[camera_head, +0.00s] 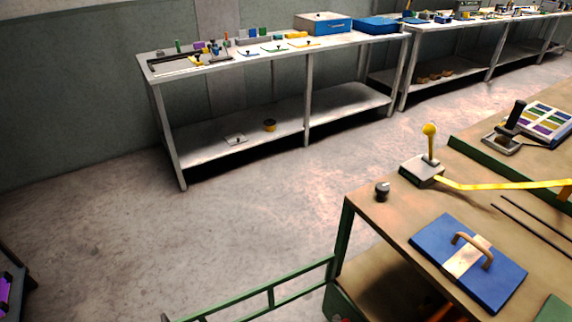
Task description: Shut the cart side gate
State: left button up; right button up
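A green barred rail (270,296), which looks like the cart side gate, shows at the bottom edge. It slants up to the right and ends by the green corner leg (342,240) of a brown-topped unit (390,220), which may be the cart. Its lower part is cut off by the picture edge. The rail stands out to the left of the unit, over the floor. I cannot see a hinge or latch clearly. Neither of my grippers is in view.
On the brown top are a blue board with a handle (468,262), a dark knob (382,191), a yellow-knobbed lever (429,150) and a yellow strip (500,185). A white workbench (220,70) stands along the wall. The concrete floor (200,235) between is clear.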

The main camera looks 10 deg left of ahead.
aim_at(200, 315)
jog(key=j+u, duration=0.2)
jog(key=i+j+u, duration=0.2)
jog(key=j, duration=0.2)
jog(key=j+u, duration=0.2)
jog(key=j, duration=0.15)
jog(key=i+j+u, duration=0.65)
jog(key=i+z, duration=0.15)
jog(key=z, duration=0.35)
jog(key=i+j+z, duration=0.15)
jog(key=z, duration=0.35)
jog(key=i+j+z, duration=0.15)
jog(key=z, duration=0.3)
jog(key=i+j+z, duration=0.1)
jog(key=z, duration=0.4)
jog(key=j+z, duration=0.35)
jog(key=z, duration=0.15)
jog(key=j+z, duration=0.25)
jog(key=z, duration=0.25)
jog(key=j+z, duration=0.25)
jog(key=z, duration=0.2)
jog(key=j+z, duration=0.25)
jog(key=z, duration=0.25)
